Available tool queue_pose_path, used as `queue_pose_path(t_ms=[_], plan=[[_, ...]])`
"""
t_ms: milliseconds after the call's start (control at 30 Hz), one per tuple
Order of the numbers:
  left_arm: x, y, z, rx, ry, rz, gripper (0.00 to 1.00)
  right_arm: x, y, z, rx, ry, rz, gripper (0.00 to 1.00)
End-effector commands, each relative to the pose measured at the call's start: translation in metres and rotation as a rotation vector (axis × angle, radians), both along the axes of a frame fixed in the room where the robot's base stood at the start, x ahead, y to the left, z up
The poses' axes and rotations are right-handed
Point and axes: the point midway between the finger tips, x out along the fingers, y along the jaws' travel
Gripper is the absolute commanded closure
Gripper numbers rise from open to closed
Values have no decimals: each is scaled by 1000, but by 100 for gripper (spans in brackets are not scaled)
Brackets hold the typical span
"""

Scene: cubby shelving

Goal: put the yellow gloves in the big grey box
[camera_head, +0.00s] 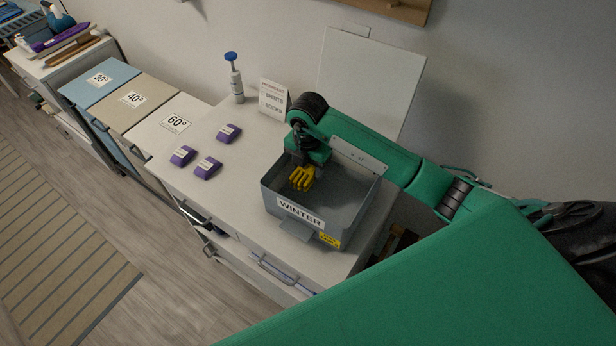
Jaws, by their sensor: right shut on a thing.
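The yellow gloves (302,178) show at the left inside of the big grey box (283,208), which is labelled WINTER and stands open on the white cabinet top. My right gripper (305,166) points down over the box and is shut on the gloves. The gloves hang below it, within the box's outline. I cannot tell whether they touch the box floor. The fingertips are partly hidden by the gloves and the green wrist. My left gripper is not in view.
Several purple packets (207,167) lie left of the box. A blue-topped bottle (236,82) and a small sign (273,98) stand behind. A white panel (365,85) leans on the wall. Bins labelled by temperature (138,100) are at left.

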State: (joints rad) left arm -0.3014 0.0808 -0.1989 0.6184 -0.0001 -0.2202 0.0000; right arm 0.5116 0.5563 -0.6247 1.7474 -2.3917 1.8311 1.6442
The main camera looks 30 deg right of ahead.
Motion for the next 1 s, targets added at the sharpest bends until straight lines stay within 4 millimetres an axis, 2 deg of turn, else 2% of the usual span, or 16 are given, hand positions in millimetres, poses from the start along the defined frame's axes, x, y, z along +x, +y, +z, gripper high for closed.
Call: queue_pose_path(t_ms=[167,433,867,900,1000], plan=[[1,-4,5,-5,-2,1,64,0,0,-15,2,1,0,75],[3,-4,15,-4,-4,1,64,0,0,-51,1,2,0,75],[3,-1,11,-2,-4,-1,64,1,0,-60,1,-2,1,75],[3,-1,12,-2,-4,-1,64,1,0,-59,1,-2,1,45],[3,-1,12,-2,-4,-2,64,0,0,-59,1,-2,1,30]])
